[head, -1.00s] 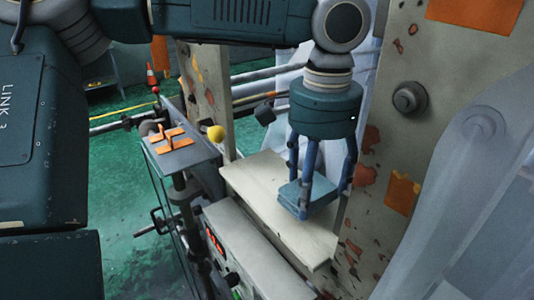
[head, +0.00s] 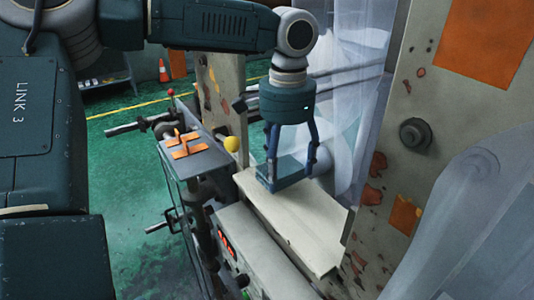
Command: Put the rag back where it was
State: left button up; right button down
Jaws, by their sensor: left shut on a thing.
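The rag (head: 290,180) looks like a flat, folded blue-grey cloth. My left gripper (head: 284,180) points down and is shut on it. The rag is at the far end of the pale shelf (head: 295,225), low over its surface. I cannot tell whether it touches the shelf. The fingers hide part of the rag. My right gripper is not in view.
A grey side plate with orange clips (head: 187,148) and a yellow ball knob (head: 232,144) stand left of the shelf. A spotted upright panel (head: 420,180) and translucent sheeting (head: 355,100) stand to the right and behind. The near part of the shelf is bare.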

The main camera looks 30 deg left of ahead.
aim_at(267, 163)
pick_arm(q)
jog(key=a, duration=0.1)
jog(key=w+a, duration=0.1)
jog(key=shift+w+a+p, duration=0.15)
jog(key=shift+a+p, duration=0.25)
jog(key=shift+w+a, duration=0.1)
jog(key=shift+a, duration=0.1)
jog(key=shift+w+a, duration=0.15)
jog(key=shift+a, duration=0.1)
jog(key=shift+w+a+f+p, duration=0.1)
jog(key=shift+w+a+p, duration=0.05)
jog(key=shift+a+p, duration=0.45)
jog(key=shift+w+a+p, duration=0.15)
jog(key=shift+a+p, duration=0.3)
jog(key=shift+p, duration=0.1)
notch_tip(267, 163, down, 2)
jog(key=shift+a+f+p, duration=0.1)
jog(key=shift+f+p, duration=0.1)
jog(key=shift+p, duration=0.45)
jog(key=shift+w+f, duration=0.1)
jog(key=shift+f, duration=0.2)
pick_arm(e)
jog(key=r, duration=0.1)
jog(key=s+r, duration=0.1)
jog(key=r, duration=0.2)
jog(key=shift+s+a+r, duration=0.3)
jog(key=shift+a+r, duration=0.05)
